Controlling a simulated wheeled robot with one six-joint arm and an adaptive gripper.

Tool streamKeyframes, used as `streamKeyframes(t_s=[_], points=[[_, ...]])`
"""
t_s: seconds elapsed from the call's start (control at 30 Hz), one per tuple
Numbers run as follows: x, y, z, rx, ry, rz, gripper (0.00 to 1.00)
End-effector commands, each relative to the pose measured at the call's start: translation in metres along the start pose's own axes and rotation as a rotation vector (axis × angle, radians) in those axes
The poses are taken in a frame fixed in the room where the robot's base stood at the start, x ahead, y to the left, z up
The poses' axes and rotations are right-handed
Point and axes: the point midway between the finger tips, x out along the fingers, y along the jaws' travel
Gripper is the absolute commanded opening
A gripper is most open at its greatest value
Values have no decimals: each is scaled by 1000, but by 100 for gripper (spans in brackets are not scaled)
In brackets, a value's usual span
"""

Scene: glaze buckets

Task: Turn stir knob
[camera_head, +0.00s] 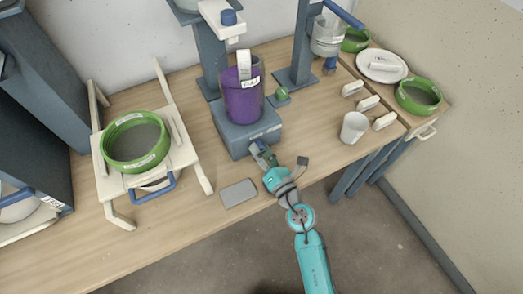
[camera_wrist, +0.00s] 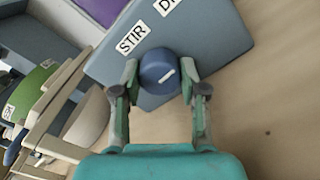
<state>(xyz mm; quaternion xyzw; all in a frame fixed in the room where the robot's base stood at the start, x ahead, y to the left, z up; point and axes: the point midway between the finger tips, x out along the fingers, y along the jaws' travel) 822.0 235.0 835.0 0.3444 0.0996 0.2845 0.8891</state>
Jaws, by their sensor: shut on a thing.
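The stir knob (camera_wrist: 159,72) is a round blue-grey knob with a white pointer line, on the front of a blue-grey base (camera_wrist: 100,62). A STIR label (camera_wrist: 132,38) sits beside it. In the wrist view my gripper (camera_wrist: 160,82) has one finger on each side of the knob and is shut on it. In the head view my gripper (camera_head: 262,152) is at the front of the base (camera_head: 237,138) and hides the knob. A clear vessel of purple glaze (camera_head: 243,103) stands on the base under a stirrer head (camera_head: 228,18).
A green-rimmed sieve (camera_head: 134,145) rests on a white stand (camera_head: 182,157) at left. A grey slab (camera_head: 239,193) lies left of my gripper. A white cup (camera_head: 354,127) and small white blocks (camera_head: 368,103) stand at right. The table front between slab and cup is mostly clear.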

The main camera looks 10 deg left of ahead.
Motion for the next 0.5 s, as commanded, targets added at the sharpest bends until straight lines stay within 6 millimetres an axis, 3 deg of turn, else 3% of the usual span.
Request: streamKeyframes(t_s=[0.5], points=[[0, -1, 0, 488, -15, -2, 8]])
